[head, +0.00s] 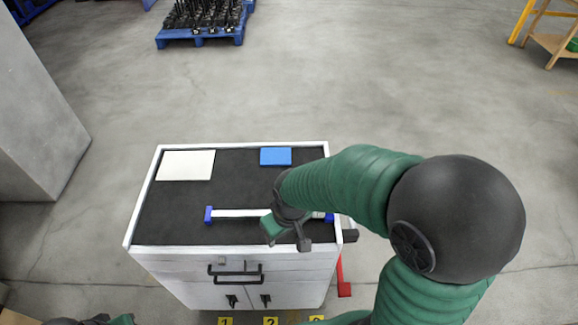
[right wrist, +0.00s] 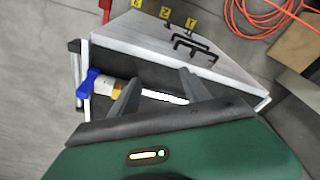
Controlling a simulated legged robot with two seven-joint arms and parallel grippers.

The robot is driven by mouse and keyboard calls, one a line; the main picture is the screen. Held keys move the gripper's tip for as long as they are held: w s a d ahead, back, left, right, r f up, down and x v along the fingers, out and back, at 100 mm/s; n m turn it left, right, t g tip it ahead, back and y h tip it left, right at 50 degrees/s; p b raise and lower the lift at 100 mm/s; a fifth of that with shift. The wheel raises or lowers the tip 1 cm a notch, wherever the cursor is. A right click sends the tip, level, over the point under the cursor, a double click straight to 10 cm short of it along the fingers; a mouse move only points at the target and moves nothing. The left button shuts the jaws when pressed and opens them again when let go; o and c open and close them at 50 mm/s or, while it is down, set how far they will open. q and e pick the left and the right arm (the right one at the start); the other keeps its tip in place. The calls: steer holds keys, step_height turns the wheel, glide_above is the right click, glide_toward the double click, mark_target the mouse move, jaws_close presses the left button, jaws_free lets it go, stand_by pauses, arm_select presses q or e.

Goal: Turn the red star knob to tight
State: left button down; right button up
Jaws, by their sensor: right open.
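No red star knob can be made out in either view. A long bar (head: 235,213) with blue ends lies across the dark top of the white cabinet. In the right wrist view its blue end (right wrist: 90,84) shows beside a cream-yellow collar (right wrist: 107,88). My right gripper (head: 286,238) is over the right half of the bar and hides part of it. Only a dark and green piece of my left arm (head: 95,320) shows at the bottom left edge.
The cabinet (head: 128,232) also carries a white sheet (head: 185,165) and a blue block (head: 275,156). A blue pallet (head: 200,38) is far back; the floor between is clear.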

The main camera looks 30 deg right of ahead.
steer(key=w+d+r+n+g, duration=0.2)
steer(key=w+d+r+n, duration=0.1)
steer(key=w+d+r, duration=0.9)
steer(key=shift+m, duration=0.3)
steer(key=f+p, duration=0.1)
steer(key=f, duration=0.4)
steer(key=a+f+p, duration=0.1)
steer(key=f, duration=0.5)
steer(key=w+a+f+p, duration=0.1)
steer(key=f, duration=0.4)
steer(key=shift+a+f, duration=0.2)
steer(key=shift+f, duration=0.05)
arm_select(q)
steer(key=shift+w+a+r, duration=0.1)
steer(key=shift+a+r, duration=0.05)
steer(key=shift+r, duration=2.45)
arm_select(e)
steer(key=shift+d+f, duration=0.15)
steer(key=shift+f, duration=0.45)
arm_select(q)
steer(key=shift+a, duration=0.1)
arm_select(e)
jaws_close()
